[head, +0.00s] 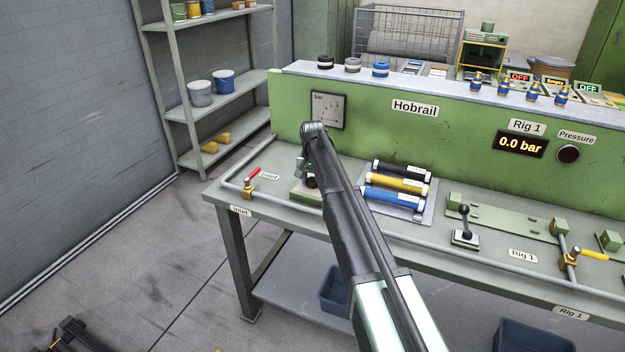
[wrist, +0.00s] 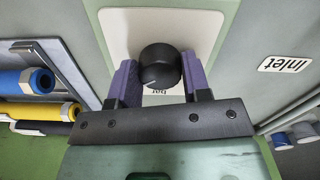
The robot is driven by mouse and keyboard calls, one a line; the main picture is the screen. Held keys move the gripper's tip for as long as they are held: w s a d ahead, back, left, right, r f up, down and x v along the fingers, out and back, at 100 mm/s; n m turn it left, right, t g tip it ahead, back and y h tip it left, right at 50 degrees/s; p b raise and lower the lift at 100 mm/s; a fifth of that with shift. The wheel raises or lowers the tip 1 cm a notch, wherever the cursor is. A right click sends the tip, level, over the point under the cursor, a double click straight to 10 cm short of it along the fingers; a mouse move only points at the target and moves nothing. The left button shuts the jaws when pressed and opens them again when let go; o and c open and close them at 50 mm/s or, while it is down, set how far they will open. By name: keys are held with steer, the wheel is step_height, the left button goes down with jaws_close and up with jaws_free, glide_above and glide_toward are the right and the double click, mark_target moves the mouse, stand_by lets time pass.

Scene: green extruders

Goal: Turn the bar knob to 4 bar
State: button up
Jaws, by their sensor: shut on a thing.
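The bar knob (wrist: 160,65) is a round black knob on a white plate (wrist: 118,28) marked "bar". In the wrist view the purple fingers of my gripper (wrist: 156,82) stand on both sides of it, shut on it. A faint mark shows on the lower left of its top; I cannot read its setting. In the head view my gripper (head: 309,168) points down over a green block (head: 304,193) on the bench, and my arm hides most of the knob. The panel's "bar" gauge (head: 328,110) is too small to read. The Rig 1 display (head: 520,144) reads 0.0 bar.
Black, yellow and blue cylinders (head: 397,185) lie on a tray right of my arm. A pipe with a red-handled valve (head: 250,180) runs to the left, by the "Inlet" label. A black lever (head: 465,222) stands further right. The green panel (head: 450,140) rises behind.

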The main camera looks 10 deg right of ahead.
mark_target(313, 179)
steer(key=n, duration=0.5)
steer(key=shift+n, duration=0.4)
steer(key=n, duration=0.5)
stand_by(0.4)
steer(key=o, duration=0.9)
steer(key=shift+o, duration=0.2)
step_height(313, 179, up, 11)
steer(key=p, duration=1)
steer(key=shift+p, duration=0.4)
